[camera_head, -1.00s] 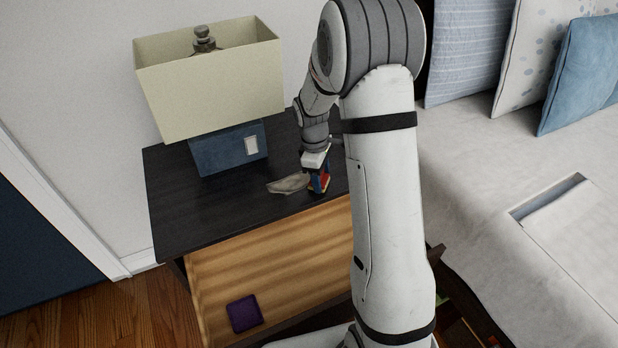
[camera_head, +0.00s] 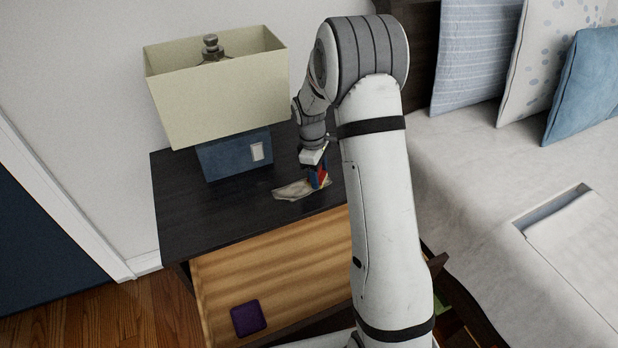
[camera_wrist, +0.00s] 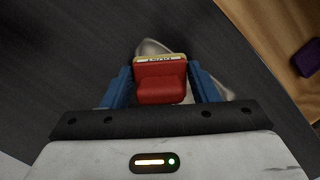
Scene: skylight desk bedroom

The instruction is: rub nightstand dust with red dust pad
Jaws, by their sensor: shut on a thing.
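The nightstand (camera_head: 220,218) has a dark top. A pale grey-beige dust patch (camera_head: 292,191) lies on it near the front edge. My gripper (camera_head: 316,172) is shut on the red dust pad (camera_head: 322,178) between its blue fingers, low over the right part of the patch. In the wrist view the red pad (camera_wrist: 160,84) sits between the fingertips, with a tan layer at its far edge. The dust (camera_wrist: 150,46) shows beyond and to the right of the pad. I cannot tell whether the pad touches the top.
A lamp (camera_head: 215,95) with a cream shade and blue base stands at the back left of the top. A purple square (camera_head: 248,318) lies on a light wood surface (camera_head: 285,280) below the front edge. The bed (camera_head: 480,160) is at the right. The top's front left is clear.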

